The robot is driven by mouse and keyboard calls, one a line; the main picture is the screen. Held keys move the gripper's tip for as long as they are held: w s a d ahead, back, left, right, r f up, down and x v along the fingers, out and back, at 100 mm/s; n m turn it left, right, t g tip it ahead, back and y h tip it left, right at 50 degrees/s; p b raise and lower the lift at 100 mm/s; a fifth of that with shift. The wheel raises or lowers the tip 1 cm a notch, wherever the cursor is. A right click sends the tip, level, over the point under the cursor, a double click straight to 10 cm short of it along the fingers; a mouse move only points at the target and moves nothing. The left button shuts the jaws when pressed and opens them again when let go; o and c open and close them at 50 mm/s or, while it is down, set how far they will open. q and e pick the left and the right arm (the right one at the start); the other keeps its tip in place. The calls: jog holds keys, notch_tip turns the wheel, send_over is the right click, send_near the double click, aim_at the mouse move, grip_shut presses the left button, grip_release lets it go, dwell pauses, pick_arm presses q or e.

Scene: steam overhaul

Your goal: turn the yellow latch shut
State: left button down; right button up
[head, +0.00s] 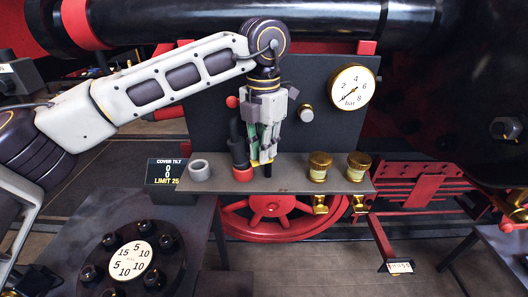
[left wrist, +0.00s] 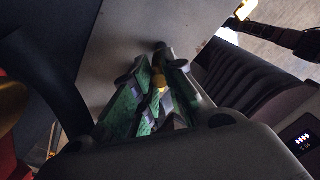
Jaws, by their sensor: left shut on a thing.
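My left gripper (head: 263,155) points down at the front edge of the grey shelf (head: 290,184), just right of a red-based dark pipe (head: 241,160). My right gripper is not in view.
Two brass-topped caps (head: 320,166) stand on the shelf, with brass fittings (head: 320,205) below its edge. A grey ring (head: 199,170) and a "COVER TILT" display (head: 167,174) are left. A pressure gauge (head: 351,87) is behind. A round bolted cover (head: 130,262) is at lower left.

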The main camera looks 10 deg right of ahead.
pick_arm(q)
jog(key=m, duration=0.2)
jog(key=shift+w+m, duration=0.2)
jog(key=shift+m, duration=0.2)
jog(key=shift+r+m+b, duration=0.1)
jog(key=shift+m+b, duration=0.25)
jog(key=shift+m, duration=0.55)
jog(key=c, duration=1.4)
grip_release()
jog(key=shift+c, duration=0.2)
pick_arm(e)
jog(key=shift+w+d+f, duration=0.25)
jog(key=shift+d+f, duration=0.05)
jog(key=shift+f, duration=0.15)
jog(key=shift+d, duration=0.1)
pick_arm(q)
jog(key=shift+w+r, duration=0.1)
jog(key=shift+r, duration=5.85)
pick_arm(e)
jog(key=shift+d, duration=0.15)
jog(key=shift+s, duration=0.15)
